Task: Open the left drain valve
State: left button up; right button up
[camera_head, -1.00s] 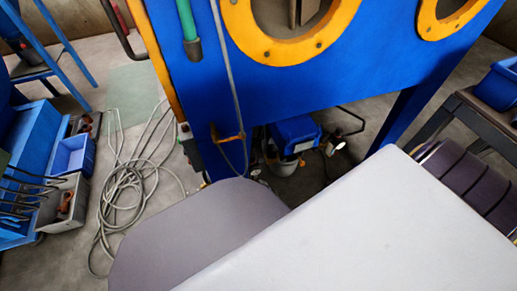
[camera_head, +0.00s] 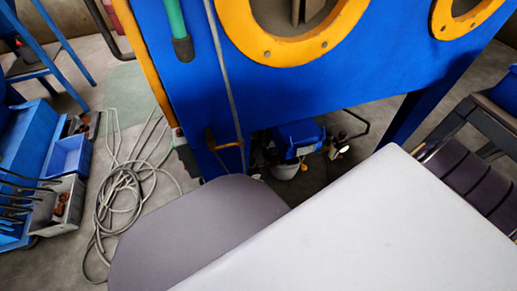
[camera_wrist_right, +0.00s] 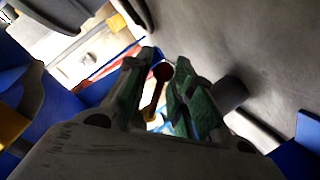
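A blue cabinet (camera_head: 360,75) with orange rings fills the top of the head view. Below it are a blue unit (camera_head: 297,138) and small dark and bright fittings (camera_head: 338,147). An orange-brown lever-like fitting (camera_head: 226,146) sits at the cabinet's lower left edge. I cannot tell which part is the left drain valve. In the right wrist view my right gripper (camera_wrist_right: 166,56) has its green-padded fingers apart. A reddish-brown rod with a dark round end (camera_wrist_right: 155,100) shows between them; I see no clear contact. I cannot make out either gripper in the head view.
A coiled grey hose (camera_head: 125,200) lies on the floor at left, near blue and grey bins (camera_head: 70,152). A dark-topped bench (camera_head: 470,120) stands at right. Large grey and white surfaces, probably mine, cover the foreground.

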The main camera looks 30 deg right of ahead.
grip_shut()
jog(key=shift+a+f+m+y, duration=0.1)
jog(key=shift+f+m+y, duration=0.05)
jog(key=shift+m+y, duration=0.2)
jog(key=shift+w+a+f+m+t+y, duration=0.15)
jog(key=shift+a+m+y, duration=0.15)
jog(key=shift+m, duration=0.4)
jog(key=shift+s+a+f+m+t+y, duration=0.1)
jog(key=shift+a+m+t+y, duration=0.2)
jog(key=shift+m, duration=0.45)
jog(key=shift+w+a+f+m+t+y, duration=0.15)
jog(key=shift+a+m+y, duration=0.2)
jog(key=shift+m, duration=0.35)
jog(key=shift+o, duration=1.2)
grip_release()
jog(key=shift+r, duration=0.1)
